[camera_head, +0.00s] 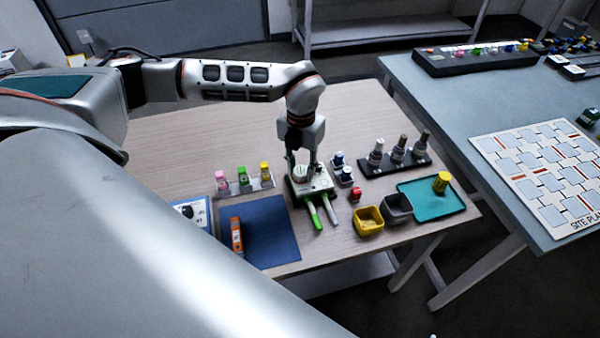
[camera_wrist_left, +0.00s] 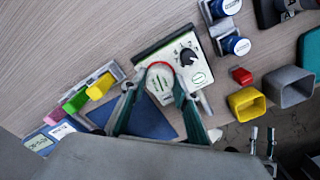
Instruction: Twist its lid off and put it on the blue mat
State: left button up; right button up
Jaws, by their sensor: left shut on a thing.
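My left gripper (camera_head: 301,170) points down over a pale green-and-white device (camera_head: 322,186) in the middle of the table. In the left wrist view its two fingers (camera_wrist_left: 160,88) are shut on a round pale piece with a red rim (camera_wrist_left: 160,67), on or just above the device. I cannot tell whether this piece is a lid alone or a lidded container. The blue mat (camera_head: 268,222) lies left of the device, with an orange object (camera_head: 237,235) at its left edge. The mat also shows in the wrist view (camera_wrist_left: 146,124), partly behind the fingers.
Small pink, green and yellow bottles (camera_head: 243,178) stand in a rack behind the mat. Right of the device are blue-capped vials (camera_head: 340,160), a red piece (camera_head: 355,194), a yellow bin (camera_head: 368,221), a grey bin (camera_head: 397,206) and a teal tray (camera_head: 430,203). Most of the mat is bare.

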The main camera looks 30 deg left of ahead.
aim_at(301, 170)
pick_arm(q)
jog(key=shift+r+p, duration=0.9)
jog(key=shift+r, duration=0.25)
dwell(0.8)
jog(key=shift+r+p, duration=1.2)
jog(key=shift+r, duration=0.2)
